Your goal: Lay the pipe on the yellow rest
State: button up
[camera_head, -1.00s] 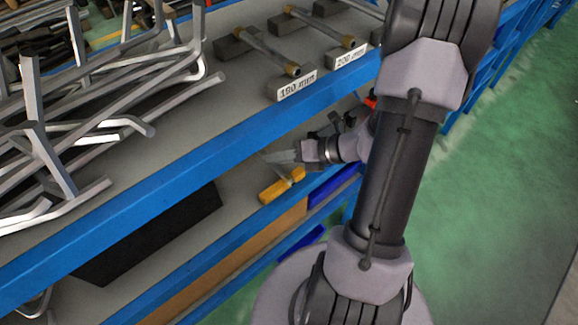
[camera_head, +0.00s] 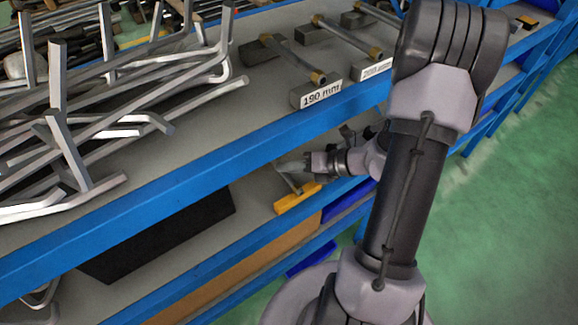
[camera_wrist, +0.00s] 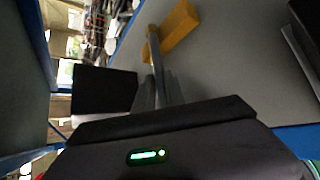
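The yellow rest (camera_head: 297,198) is a small block on the lower shelf, near its front edge; it also shows in the wrist view (camera_wrist: 178,28). The pipe (camera_wrist: 156,55) is a thin grey bar that runs from between my fingers to the rest and crosses over one end of it. Whether it touches the rest I cannot tell. In the head view only a short piece of the pipe (camera_head: 292,184) shows below my gripper (camera_head: 290,166). In the wrist view my gripper (camera_wrist: 162,92) looks shut on the pipe's near end.
The lower shelf (camera_head: 245,235) has a dark flat block (camera_head: 165,235) on it, also in the wrist view (camera_wrist: 103,92). The blue edge of the upper shelf (camera_head: 190,180) runs above. Bent metal bars (camera_head: 110,110) and labelled stands (camera_head: 320,92) fill that upper shelf.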

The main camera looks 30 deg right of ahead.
jog(key=o, duration=0.5)
jog(key=p+v, duration=0.5)
jog(key=v, duration=1.2)
jog(key=shift+d+p, duration=0.2)
jog(key=shift+p, duration=0.15)
jog(key=shift+s+r, duration=0.1)
